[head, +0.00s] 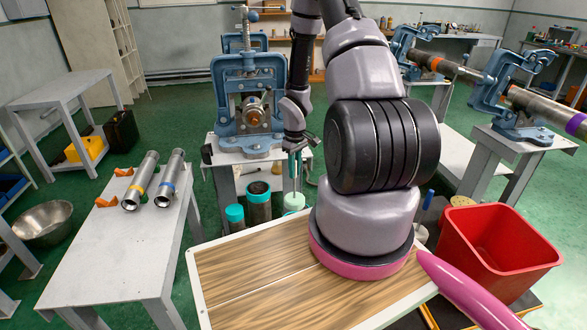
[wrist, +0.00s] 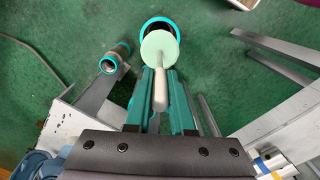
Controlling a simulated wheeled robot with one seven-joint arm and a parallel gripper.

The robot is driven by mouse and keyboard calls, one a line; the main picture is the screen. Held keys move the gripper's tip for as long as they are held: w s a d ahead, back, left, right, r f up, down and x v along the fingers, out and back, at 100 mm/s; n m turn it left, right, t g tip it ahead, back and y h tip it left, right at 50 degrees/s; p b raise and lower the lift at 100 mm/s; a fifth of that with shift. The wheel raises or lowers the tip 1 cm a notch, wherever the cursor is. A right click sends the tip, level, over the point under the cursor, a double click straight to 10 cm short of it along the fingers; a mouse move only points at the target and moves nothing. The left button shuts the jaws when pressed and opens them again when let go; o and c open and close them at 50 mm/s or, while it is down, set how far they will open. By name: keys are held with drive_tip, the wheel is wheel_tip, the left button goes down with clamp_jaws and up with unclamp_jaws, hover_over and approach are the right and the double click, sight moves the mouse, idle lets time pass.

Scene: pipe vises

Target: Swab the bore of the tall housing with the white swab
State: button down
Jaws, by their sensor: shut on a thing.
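My gripper (head: 294,158) is shut on the handle of a swab (head: 294,201) with a pale mint-green round head. The swab hangs head down in the head view. In the wrist view its pale head (wrist: 158,48) overlaps a dark, teal-rimmed housing (wrist: 157,24); I cannot tell whether it is above the bore or in it. A second, narrower housing (wrist: 115,58) with a teal band stands apart to the left. In the head view a taller dark housing (head: 258,205) and a shorter teal-topped one (head: 235,216) stand left of the swab.
A blue pipe vise (head: 248,100) stands on a grey stand behind my gripper. Two metal pipes (head: 141,180) lie on the left table (head: 120,250). A red bin (head: 490,250) is at right, and more vises (head: 515,90) hold a long pipe. Green floor is open at left.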

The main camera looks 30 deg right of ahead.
hover_over(295, 198)
drive_tip(key=shift+f, duration=6.9)
drive_tip(key=shift+d+r+n, duration=0.1)
drive_tip(key=shift+r+n, duration=0.45)
drive_tip(key=shift+n, duration=0.6)
drive_tip(key=shift+r+n, duration=0.55)
drive_tip(key=shift+n, duration=0.6)
drive_tip(key=m, duration=0.2)
drive_tip(key=f+m, duration=0.1)
drive_tip(key=m, duration=0.2)
drive_tip(key=shift+f, duration=0.15)
drive_tip(key=m, duration=0.2)
drive_tip(key=f+m, duration=0.1)
drive_tip(key=m, duration=0.1)
